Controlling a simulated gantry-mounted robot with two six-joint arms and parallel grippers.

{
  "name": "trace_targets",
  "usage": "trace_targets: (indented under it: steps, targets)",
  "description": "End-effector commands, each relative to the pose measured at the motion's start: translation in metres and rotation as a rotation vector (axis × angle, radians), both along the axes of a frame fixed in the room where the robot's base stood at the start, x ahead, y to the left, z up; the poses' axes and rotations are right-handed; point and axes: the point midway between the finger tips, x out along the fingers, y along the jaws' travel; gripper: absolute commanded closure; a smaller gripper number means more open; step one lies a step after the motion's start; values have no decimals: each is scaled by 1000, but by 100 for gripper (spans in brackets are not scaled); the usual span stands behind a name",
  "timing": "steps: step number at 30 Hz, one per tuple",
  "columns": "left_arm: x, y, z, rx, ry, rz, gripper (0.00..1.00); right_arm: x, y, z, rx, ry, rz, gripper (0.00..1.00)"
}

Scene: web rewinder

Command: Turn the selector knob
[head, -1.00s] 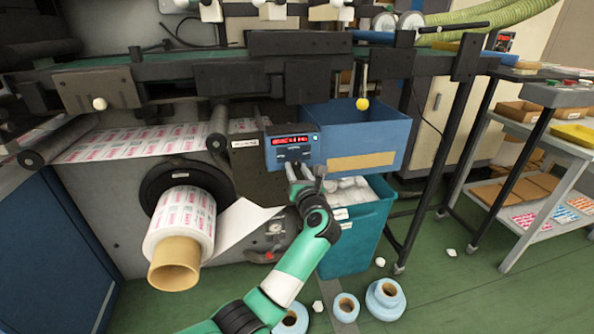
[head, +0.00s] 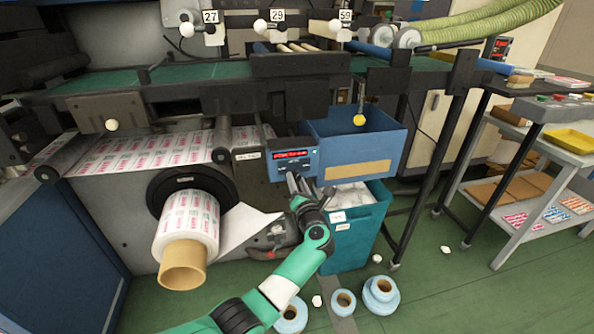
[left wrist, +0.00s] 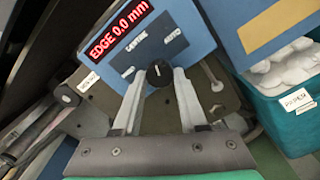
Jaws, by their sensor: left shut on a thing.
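The selector knob (left wrist: 159,74) is a small black round knob on the front of a blue control box (head: 290,168). In the left wrist view, a pale mark shows on its upper part, and the labels CENTRE and AUTO stand above it. My left gripper (left wrist: 159,80) is shut on the knob, with one finger on each side of it. In the head view, my left gripper (head: 293,180) reaches up to the box from below and hides the knob. A red display (left wrist: 119,31) on the box reads EDGE 0.0 mm. My right gripper is not in view.
A teal bin (head: 350,240) with white waste stands just right of my left wrist. A large printed roll (head: 187,225) with a loose web end sits to the left. A blue tray (head: 365,145) is beside the box. Blue rolls (head: 382,295) lie on the floor.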

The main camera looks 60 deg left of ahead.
Motion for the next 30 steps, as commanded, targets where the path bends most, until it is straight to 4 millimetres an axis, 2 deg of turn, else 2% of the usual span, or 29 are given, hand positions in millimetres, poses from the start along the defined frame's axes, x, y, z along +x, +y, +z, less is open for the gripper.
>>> trace_targets:
  steps: [1,3,12,21,30]
  targets:
    - [0,0,6,9,43,0,100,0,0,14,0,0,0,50]
    - [0,0,6,26,100,0,100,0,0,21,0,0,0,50]
    - [-1,0,3,80,295,1,100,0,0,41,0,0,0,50]
    - [-1,0,1,105,388,1,100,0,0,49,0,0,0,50]
    - [-1,0,1,109,399,0,100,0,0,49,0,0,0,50]
